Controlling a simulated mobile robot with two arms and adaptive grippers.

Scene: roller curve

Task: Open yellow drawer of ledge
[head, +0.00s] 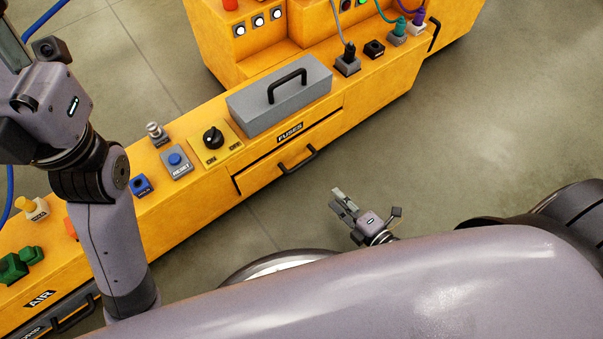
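The yellow ledge (370,103) runs diagonally from lower left to upper right. A yellow drawer (262,177) labelled FUSES is set in its front face, below a grey box, and looks closed. Its black bar handle (298,161) sticks out from the front. My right gripper (334,199) is low in front of the ledge, right of and below the handle in the picture, apart from it and empty. Its two fingers show a gap. My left arm rises at the left over the ledge; its gripper is outside the view.
The grey box (280,95) with a black handle sits above the drawer. Beside it are an ON/OFF knob (213,138) and a blue RESET button (175,160). Another black handle (73,315) shows at lower left, near the AIR label. The floor (480,130) at right is clear.

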